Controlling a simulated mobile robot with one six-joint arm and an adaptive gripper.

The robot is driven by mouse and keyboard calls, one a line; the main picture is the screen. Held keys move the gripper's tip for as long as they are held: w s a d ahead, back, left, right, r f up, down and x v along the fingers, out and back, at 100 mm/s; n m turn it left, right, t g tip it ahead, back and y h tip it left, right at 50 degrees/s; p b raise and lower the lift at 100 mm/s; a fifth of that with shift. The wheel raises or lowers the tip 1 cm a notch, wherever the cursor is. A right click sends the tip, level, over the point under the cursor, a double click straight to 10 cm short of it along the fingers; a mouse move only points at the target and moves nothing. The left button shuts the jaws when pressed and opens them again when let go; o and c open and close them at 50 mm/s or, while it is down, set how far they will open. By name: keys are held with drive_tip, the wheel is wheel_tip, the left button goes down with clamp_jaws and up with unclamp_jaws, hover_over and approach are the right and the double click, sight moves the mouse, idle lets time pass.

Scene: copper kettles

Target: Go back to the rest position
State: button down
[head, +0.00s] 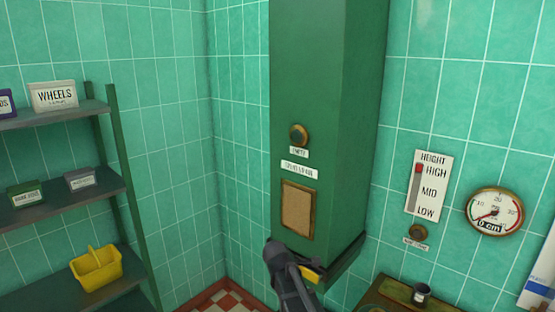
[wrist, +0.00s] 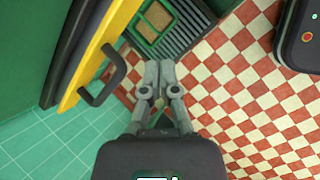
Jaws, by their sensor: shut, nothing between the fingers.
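My gripper (wrist: 158,72) is shut and empty in the wrist view, its two grey fingers together over the checkered floor. A yellow panel with a dark handle (wrist: 101,80) is just left of the fingers and apart from them. In the head view, part of my dark grey arm shows at the bottom, in front of the lower part of a green column (head: 310,90). A yellow piece (head: 313,274) shows beside the arm there. The fingertips cannot be made out in the head view.
A green shelf rack (head: 60,195) with labelled boxes and a yellow basket (head: 97,267) stands left. A table (head: 385,293) with a dark cup (head: 421,294) is lower right. A height scale (head: 430,187) and gauge (head: 494,212) hang on the tiled wall. A dark grate (wrist: 187,30) lies beyond my fingers.

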drive_tip(key=s+d+f+m+g+y, duration=0.1)
drive_tip(key=s+d+m+g+y, duration=0.1)
drive_tip(key=s+d+m, duration=0.3)
drive_tip(key=s+d+f+m+g+y, duration=0.1)
drive_tip(key=s+d+m, duration=0.4)
drive_tip(key=s+m, duration=0.8)
drive_tip(key=shift+s+d+f+g+y, duration=0.25)
drive_tip(key=shift+s+g+y, duration=0.2)
drive_tip(key=shift+y, duration=0.35)
